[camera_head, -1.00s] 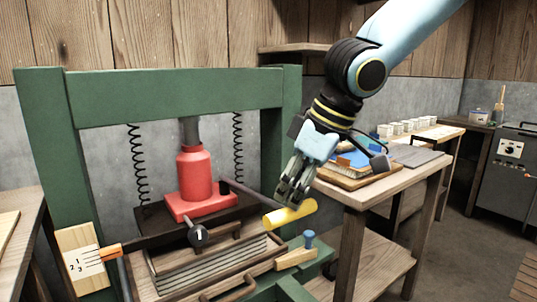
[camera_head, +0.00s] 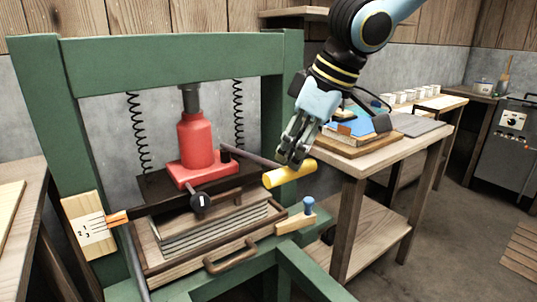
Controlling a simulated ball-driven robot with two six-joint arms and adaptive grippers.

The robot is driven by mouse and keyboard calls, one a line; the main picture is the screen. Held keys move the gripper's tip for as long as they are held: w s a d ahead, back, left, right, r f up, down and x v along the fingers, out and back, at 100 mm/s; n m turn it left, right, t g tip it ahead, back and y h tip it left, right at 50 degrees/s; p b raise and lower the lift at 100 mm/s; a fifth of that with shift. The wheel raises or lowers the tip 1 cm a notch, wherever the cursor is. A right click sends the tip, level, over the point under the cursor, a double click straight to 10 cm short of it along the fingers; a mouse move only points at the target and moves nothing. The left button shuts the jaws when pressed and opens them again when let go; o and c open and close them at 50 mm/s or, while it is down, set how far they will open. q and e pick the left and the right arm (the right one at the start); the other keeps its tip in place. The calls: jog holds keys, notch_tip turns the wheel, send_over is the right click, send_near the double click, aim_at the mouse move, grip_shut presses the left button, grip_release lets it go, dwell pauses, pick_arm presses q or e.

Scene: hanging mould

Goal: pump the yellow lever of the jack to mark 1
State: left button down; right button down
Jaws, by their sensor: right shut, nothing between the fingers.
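The red jack (camera_head: 197,145) stands on a dark plate inside the green press frame. Its lever slopes down to the right and ends in a yellow handle (camera_head: 289,173). My right gripper (camera_head: 291,160) points down, shut and empty, with its fingertips at the top of the yellow handle. I cannot tell whether they touch it. The scale board (camera_head: 92,232) with short dark lines is at the left post. An orange pointer (camera_head: 117,217) lies at its right edge; its exact mark is too small to read. My left gripper is out of view.
A black knob (camera_head: 201,203) is in front of the jack. A wooden block with a blue knob (camera_head: 308,206) sits below the handle. A wooden table (camera_head: 358,165) with books stands close on the right. The green frame's right post (camera_head: 290,85) is left of my arm.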

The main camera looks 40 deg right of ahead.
aim_at(293, 171)
notch_tip(293, 171, down, 4)
jog(key=shift+r+b, duration=0.25)
jog(key=shift+b, duration=1)
notch_tip(293, 171, up, 7)
jog(key=p, duration=0.6)
jog(key=shift+r, duration=0.15)
jog(key=shift+f, duration=0.2)
notch_tip(293, 171, up, 6)
jog(key=p, duration=0.5)
